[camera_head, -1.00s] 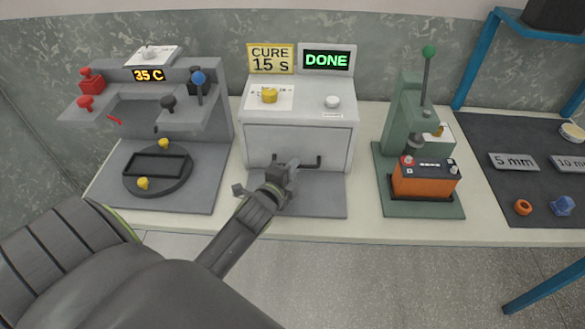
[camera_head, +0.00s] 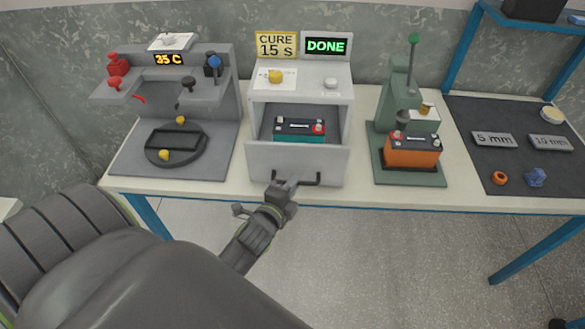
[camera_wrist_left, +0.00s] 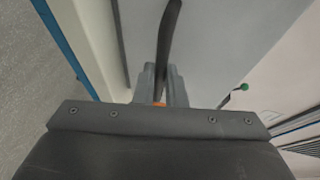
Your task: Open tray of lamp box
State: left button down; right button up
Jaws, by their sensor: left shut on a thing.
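The lamp box (camera_head: 301,82) is a grey-white case at the middle of the bench, with a "CURE 15 S" sign and a green "DONE" display (camera_head: 326,46) on top. Its tray (camera_head: 297,162) stands pulled out toward me. A teal battery with a dark top (camera_head: 300,129) lies in the tray. My left gripper (camera_head: 287,184) is shut on the left part of the tray's dark bar handle (camera_head: 310,181). In the left wrist view the handle (camera_wrist_left: 168,45) runs between the fingers (camera_wrist_left: 161,88). My right gripper is not in view.
On the left stands a grey station (camera_head: 215,140) with a round dark turntable and a "35 C" display. On the right a green press (camera_head: 400,100) holds an orange battery (camera_head: 412,151). A dark mat (camera_head: 520,170) with small parts and labels lies farther right.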

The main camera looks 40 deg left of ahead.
pick_arm(q)
jog(key=shift+s+d, duration=0.15)
jog(key=shift+s, duration=0.15)
jog(key=c, duration=1.5)
grip_release()
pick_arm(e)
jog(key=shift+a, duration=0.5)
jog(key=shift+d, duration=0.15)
